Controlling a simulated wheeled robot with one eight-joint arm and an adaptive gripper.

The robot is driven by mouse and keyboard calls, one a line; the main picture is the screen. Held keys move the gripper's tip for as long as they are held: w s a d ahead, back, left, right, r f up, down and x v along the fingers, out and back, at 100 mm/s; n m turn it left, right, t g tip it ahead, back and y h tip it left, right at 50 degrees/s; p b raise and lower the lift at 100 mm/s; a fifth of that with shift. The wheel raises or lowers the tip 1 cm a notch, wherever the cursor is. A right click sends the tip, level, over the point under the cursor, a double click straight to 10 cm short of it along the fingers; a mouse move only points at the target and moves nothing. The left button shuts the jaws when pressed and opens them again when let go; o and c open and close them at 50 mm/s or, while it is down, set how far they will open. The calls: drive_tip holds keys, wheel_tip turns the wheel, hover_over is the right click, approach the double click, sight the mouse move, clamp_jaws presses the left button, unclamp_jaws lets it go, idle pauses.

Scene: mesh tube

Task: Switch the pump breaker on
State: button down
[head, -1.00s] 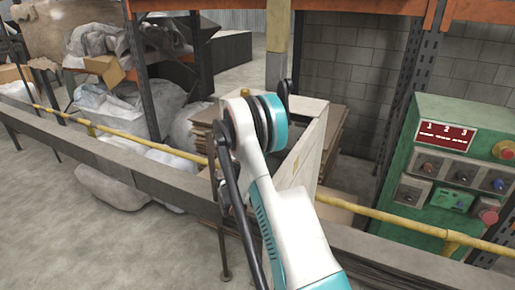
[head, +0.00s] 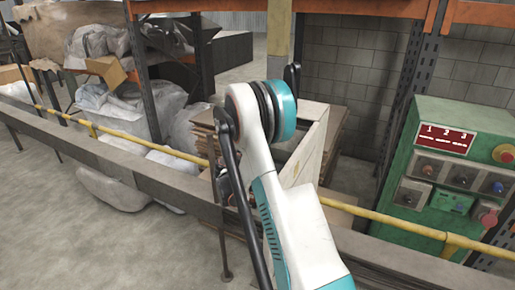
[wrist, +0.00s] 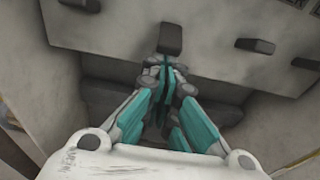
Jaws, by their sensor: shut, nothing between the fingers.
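In the wrist view, a pale breaker panel (wrist: 215,25) carries several dark switch levers. One dark lever (wrist: 171,38) stands straight ahead of my gripper (wrist: 166,66); I cannot read a label that tells whether it is the pump breaker. My gripper is shut and empty, its tips right at the near end of this lever. I cannot tell whether they touch it. Other levers sit to the right (wrist: 255,45) and at the upper left (wrist: 90,5). In the head view, my arm hides the gripper and the levers; a pale box (head: 312,150) shows behind the arm.
A yellow pipe (head: 390,222) and a grey rail (head: 120,165) cross in front of the shelving. A green control box (head: 400,165) with knobs and a red display stands at the right. In the wrist view, a dark ledge (wrist: 105,97) lies below the levers.

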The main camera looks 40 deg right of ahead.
drive_tip(key=r+g+y+p, duration=0.1)
drive_tip(key=y, duration=0.1)
drive_tip(key=a+r+y+p, duration=0.1)
drive_tip(key=r+y+p, duration=0.1)
drive_tip(key=shift+s+g+y, duration=0.2)
drive_tip(key=shift+g+y, duration=0.2)
drive_tip(key=shift+r, duration=0.1)
drive_tip(key=shift+w+d+r+p, duration=0.1)
drive_tip(key=shift+r+p, duration=0.3)
drive_tip(key=shift+r, duration=0.35)
